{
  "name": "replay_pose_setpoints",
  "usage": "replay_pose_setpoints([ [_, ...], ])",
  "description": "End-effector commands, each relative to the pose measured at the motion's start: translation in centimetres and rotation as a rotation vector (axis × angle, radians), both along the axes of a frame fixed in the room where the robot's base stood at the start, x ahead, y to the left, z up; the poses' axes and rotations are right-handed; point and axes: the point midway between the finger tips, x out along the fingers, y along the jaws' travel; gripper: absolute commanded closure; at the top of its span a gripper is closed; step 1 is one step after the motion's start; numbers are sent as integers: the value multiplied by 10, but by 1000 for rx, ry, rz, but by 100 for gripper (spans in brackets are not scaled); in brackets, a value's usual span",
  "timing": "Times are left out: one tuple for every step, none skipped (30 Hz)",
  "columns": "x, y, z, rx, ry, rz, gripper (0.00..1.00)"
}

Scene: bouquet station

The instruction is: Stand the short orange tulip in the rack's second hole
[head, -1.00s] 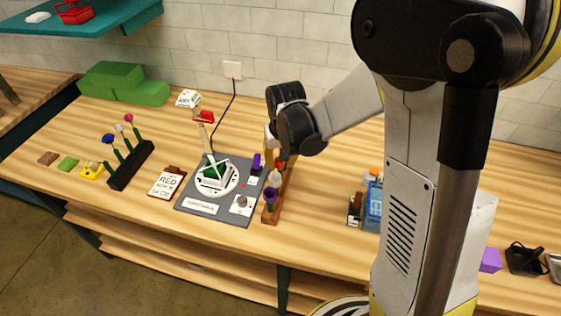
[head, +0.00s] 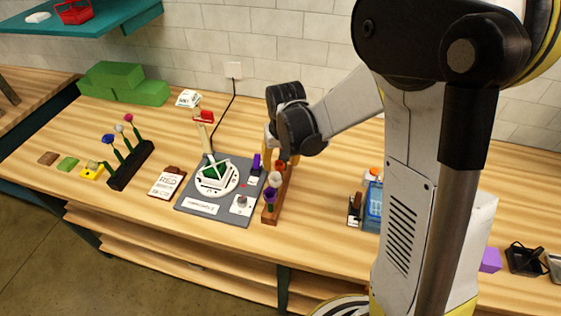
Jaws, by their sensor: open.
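A wooden rack (head: 269,216) stands just right of the grey mat in the head view. It holds a purple flower (head: 270,195), a white flower (head: 275,180) and, farther back, an orange-red bloom (head: 279,166). My gripper (head: 281,155) is open above the rack's far end, close to the orange-red bloom. My wrist hides most of the fingers, and I cannot tell whether they touch the bloom. A black rack (head: 121,181) at left holds a blue, a white and a pink flower. Which holes are free in either rack is too small to tell.
The grey mat (head: 190,200) carries a round white turntable (head: 230,187) with a green and white piece. A blue container (head: 372,208) stands right of the wooden rack, partly behind my arm. Green blocks (head: 142,92) lie at the back left.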

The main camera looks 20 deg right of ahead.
Motion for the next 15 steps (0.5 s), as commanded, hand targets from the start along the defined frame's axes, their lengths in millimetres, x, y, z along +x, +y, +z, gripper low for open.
replay_pose_setpoints([
  [0, 0, 1, 0, 0, 0, 49],
  [0, 0, 2, 0, 0, 0, 49],
  [0, 0, 4, 0, 0, 0, 49],
  [-1, 0, 5, 0, 0, 0, 49],
  [-1, 0, 6, 0, 0, 0, 49],
  [-1, 0, 8, 0, 0, 0, 49],
  [-2, 0, 10, 0, 0, 0, 49],
  [-2, 0, 11, 0, 0, 0, 49],
  [-2, 0, 13, 0, 0, 0, 49],
  [-2, 0, 14, 0, 0, 0, 49],
  [-3, 0, 15, 0, 0, 0, 49],
  [-3, 0, 17, 0, 0, 0, 49],
  [-3, 0, 18, 0, 0, 0, 49],
  [-4, 0, 20, 0, 0, 0, 49],
  [-4, 0, 21, 0, 0, 0, 49],
])
